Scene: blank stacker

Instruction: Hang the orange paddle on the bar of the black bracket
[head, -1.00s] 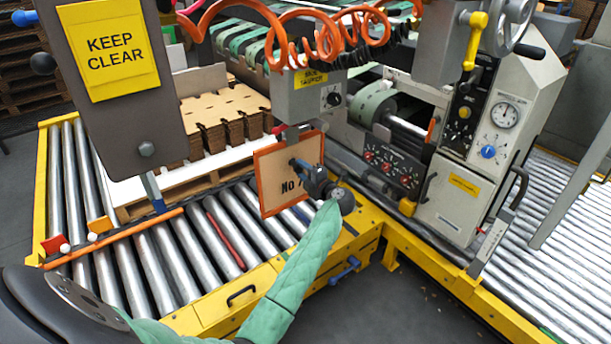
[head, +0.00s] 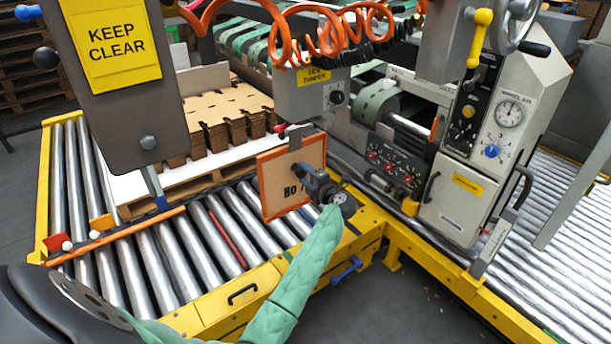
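The orange paddle (head: 275,204) is a square board with an orange rim, a tan face and partly hidden black lettering. It hangs upright above the rollers, just below the grey control box. My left gripper (head: 300,171), on the green-sleeved arm, is at the right part of the paddle's face and appears shut on it; the fingertips are small and partly hidden. The black bracket (head: 296,131) is under the box, with a red tip at its left end. The paddle's top edge is right at the bracket; I cannot tell whether it rests on the bar. My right gripper is out of view.
The grey box (head: 312,95) and orange coiled hose (head: 325,35) are above the paddle. A "KEEP CLEAR" panel (head: 120,140) stands at left. Stacked cardboard (head: 225,112) is behind. Rollers (head: 175,255) lie below, and the machine cabinet (head: 460,200) stands to the right.

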